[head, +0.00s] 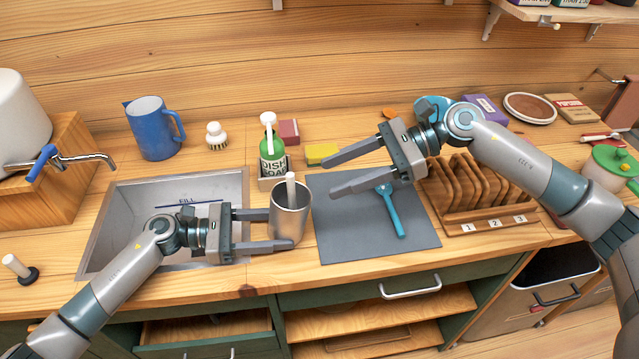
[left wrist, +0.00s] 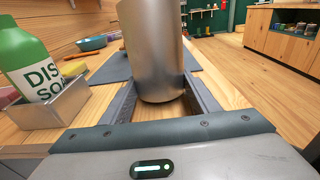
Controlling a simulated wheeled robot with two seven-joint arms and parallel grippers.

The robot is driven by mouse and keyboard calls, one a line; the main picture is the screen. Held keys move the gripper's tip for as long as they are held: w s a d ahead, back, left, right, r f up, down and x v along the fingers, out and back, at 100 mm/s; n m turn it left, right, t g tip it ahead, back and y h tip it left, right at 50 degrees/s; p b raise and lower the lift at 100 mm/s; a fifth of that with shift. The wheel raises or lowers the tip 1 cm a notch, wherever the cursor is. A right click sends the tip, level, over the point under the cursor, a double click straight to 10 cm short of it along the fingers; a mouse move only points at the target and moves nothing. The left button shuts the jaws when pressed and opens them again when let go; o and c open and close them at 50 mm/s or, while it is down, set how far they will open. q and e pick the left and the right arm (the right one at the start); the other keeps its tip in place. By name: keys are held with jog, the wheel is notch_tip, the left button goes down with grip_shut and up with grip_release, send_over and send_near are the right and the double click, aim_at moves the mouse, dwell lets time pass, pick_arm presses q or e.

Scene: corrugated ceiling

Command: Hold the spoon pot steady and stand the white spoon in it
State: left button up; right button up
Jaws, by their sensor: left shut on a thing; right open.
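The spoon pot (head: 289,217) is a brushed-metal cylinder standing upright on the counter between the sink and the grey mat. My left gripper (head: 280,228) is shut on it, one finger on each side. The left wrist view shows the pot (left wrist: 152,55) between both fingers, its top cut off. A white rod, seemingly the white spoon's handle (head: 291,187), stands nearly upright in the pot and sticks out above the rim. Its lower end is hidden inside. My right gripper (head: 330,178) is open and empty, to the right of the pot and apart from the rod.
A green dish soap bottle (head: 270,148) stands in a metal caddy behind the pot. A blue T-shaped tool (head: 393,212) lies on the grey mat (head: 350,240), below my right gripper. A wooden rack (head: 470,205) stands right of the mat; the sink (head: 130,205) is at left.

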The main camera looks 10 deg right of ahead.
pick_arm(q)
jog(key=shift+d, duration=0.1)
dwell(0.3)
jog(key=shift+w+r, duration=0.1)
dwell(0.8)
jog(key=o, duration=0.9)
jog(key=a, duration=0.8)
jog(key=a+r, duration=0.1)
jog(key=a, duration=0.3)
jog(key=shift+r, duration=0.1)
